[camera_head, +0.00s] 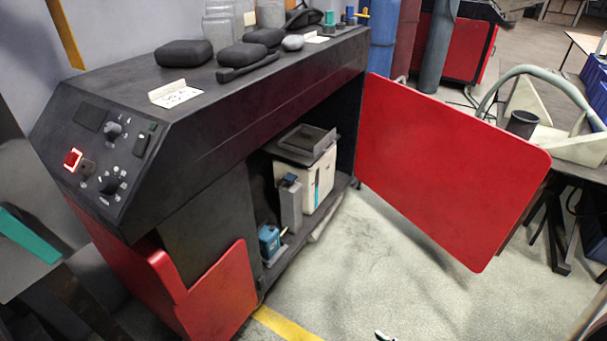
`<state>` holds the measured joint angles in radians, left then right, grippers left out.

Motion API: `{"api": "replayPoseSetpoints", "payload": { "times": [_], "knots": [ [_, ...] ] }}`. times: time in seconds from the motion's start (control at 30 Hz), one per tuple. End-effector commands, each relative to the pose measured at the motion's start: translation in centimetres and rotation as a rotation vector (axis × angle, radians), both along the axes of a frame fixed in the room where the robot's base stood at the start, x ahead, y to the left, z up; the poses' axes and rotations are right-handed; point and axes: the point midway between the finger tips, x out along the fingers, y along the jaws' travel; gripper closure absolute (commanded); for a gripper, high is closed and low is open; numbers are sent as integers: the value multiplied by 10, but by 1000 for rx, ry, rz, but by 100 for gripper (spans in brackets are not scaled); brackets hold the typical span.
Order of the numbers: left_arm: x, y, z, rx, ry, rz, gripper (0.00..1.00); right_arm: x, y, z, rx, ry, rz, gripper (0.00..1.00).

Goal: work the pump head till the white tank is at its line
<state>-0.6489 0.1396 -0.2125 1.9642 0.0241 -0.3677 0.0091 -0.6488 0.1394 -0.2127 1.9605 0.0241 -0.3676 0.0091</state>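The white tank (325,178) stands on the low shelf inside the open black and red cabinet. A dark grey tray-like piece (306,141) sits on its top. A narrow teal strip (317,186) runs up its front face; I cannot make out a line or a level on it. A grey upright block (291,207) with a dark blue top (290,180) stands just in front of the tank. It may be the pump head, but I cannot tell. A small blue box (269,240) sits nearer on the shelf.
The red cabinet door (450,165) is swung open to the right. A lower red panel (222,295) is at the near left. Dark pads (184,53) lie on the cabinet top. A control panel (100,150) has knobs and a red switch. The grey floor (370,260) in front is mostly clear.

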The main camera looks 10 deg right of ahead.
Motion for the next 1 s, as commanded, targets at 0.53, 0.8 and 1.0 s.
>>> {"api": "replayPoseSetpoints", "payload": {
  "times": [0.53,0.8,1.0],
  "knots": [
    [-1,0,-2,1,4,0,14,0,0,1,1,-2,0,100],
    [-1,0,-2,1,4,0,14,1,0,1,1,-2,0,100],
    [-1,0,-2,1,4,0,14,1,0,1,1,-2,0,100]
  ]
}}
